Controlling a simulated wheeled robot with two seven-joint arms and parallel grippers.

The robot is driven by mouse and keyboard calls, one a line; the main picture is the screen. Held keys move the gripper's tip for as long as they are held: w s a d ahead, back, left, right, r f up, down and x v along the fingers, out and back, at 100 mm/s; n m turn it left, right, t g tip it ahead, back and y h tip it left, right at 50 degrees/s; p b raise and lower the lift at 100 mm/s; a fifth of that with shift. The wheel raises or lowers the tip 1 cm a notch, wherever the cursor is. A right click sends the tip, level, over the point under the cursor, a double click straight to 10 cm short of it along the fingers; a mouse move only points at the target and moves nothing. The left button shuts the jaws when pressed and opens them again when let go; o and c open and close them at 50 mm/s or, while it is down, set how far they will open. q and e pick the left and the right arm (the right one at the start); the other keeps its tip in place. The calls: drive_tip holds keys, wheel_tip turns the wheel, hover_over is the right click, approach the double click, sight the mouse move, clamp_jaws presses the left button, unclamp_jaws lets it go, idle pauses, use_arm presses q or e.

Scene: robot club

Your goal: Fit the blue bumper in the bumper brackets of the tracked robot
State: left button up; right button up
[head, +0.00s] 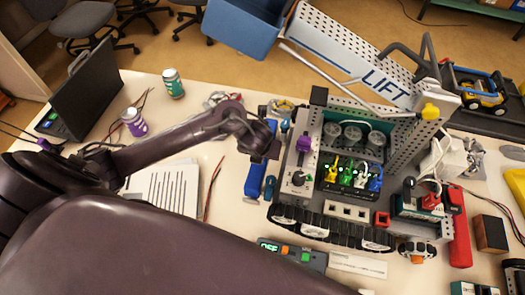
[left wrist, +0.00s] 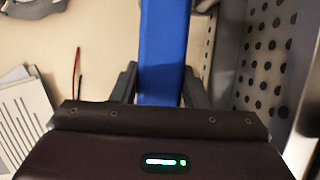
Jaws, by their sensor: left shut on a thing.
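The blue bumper (head: 255,179) is an upright-looking bar at the left end of the tracked robot (head: 316,207) in the head view. My left gripper (head: 264,152) is shut on it. In the left wrist view the blue bumper (left wrist: 163,50) runs between the two dark fingers of the left gripper (left wrist: 158,88), with the perforated grey wall of the tracked robot (left wrist: 262,60) close on its right. The bumper brackets are not clearly visible, and I cannot tell whether the bumper touches them. My right gripper is not in view.
Papers (head: 165,190) lie below my left arm. A switch box (head: 292,254) lies in front of the robot. The perforated LIFT arm (head: 350,50) rises behind it.

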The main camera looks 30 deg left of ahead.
use_arm(q)
drive_tip(key=shift+f+b, duration=0.4)
drive_tip(key=shift+f, duration=0.1)
idle(0.8)
drive_tip(key=o, duration=1.2)
drive_tip(key=shift+o, duration=0.2)
drive_tip(key=shift+r+p, duration=3.5)
drive_tip(key=shift+r, duration=0.05)
drive_tip(key=shift+f, duration=0.1)
